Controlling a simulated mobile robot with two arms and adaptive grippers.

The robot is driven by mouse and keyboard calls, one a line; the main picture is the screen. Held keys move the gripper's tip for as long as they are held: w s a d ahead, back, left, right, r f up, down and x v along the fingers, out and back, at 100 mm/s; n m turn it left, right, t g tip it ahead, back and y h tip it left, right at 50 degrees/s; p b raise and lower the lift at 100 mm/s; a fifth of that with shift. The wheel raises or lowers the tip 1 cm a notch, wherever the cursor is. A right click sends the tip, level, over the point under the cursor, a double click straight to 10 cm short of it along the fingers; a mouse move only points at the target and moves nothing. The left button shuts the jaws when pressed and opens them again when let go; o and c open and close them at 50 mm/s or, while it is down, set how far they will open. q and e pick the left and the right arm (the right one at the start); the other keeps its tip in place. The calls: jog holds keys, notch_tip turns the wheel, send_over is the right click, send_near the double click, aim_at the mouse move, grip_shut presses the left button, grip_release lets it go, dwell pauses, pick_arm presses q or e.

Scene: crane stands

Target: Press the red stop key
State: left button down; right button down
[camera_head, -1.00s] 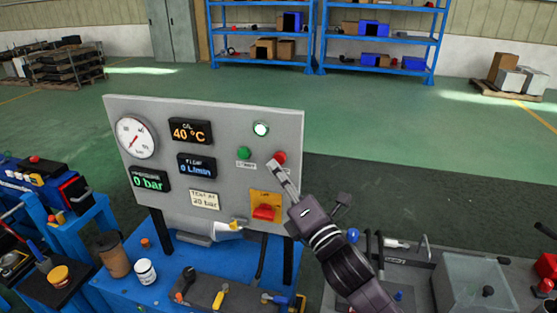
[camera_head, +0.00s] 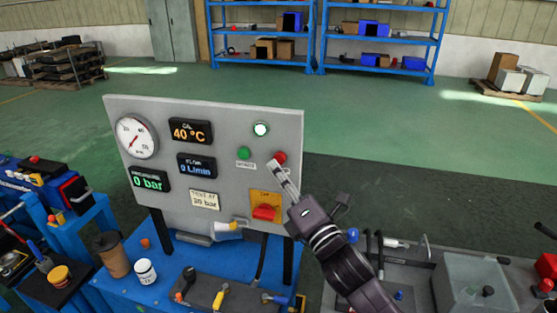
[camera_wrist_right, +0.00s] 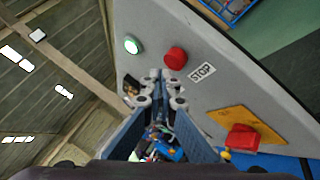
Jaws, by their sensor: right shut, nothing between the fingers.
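The red stop key (camera_head: 280,157) is a round red button on the right part of the upright grey panel (camera_head: 225,118). In the right wrist view the key (camera_wrist_right: 175,58) stands beside a white STOP label (camera_wrist_right: 202,72). My right gripper (camera_head: 274,165) is shut and empty. Its fingertips are just below and left of the key in the head view. In the right wrist view the fingertips (camera_wrist_right: 161,84) appear close to the key, with a small gap in the picture; I cannot tell the depth between them. My left gripper is not in view.
A green button (camera_head: 243,153) is left of the key and a lit lamp (camera_head: 261,129) is above. A red rotary switch (camera_head: 264,212) on a yellow plate is below. A cup (camera_head: 113,256) and a white jar (camera_head: 145,271) stand on the blue bench.

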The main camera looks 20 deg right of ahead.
jog(key=shift+w+d, duration=0.1)
jog(key=shift+w+d, duration=0.15)
jog(key=shift+w, duration=0.1)
jog(key=shift+w+d, duration=0.25)
jog(key=shift+w, duration=0.15)
dwell(0.8)
jog(key=shift+s, duration=0.1)
jog(key=shift+s+a+p, duration=0.3)
jog(key=shift+s+a, duration=0.2)
jog(key=shift+s, duration=0.2)
jog(key=s+a, duration=0.1)
jog(key=s, duration=0.1)
jog(key=s+a, duration=0.1)
jog(key=s, duration=0.1)
jog(key=shift+a, duration=0.4)
dwell(0.8)
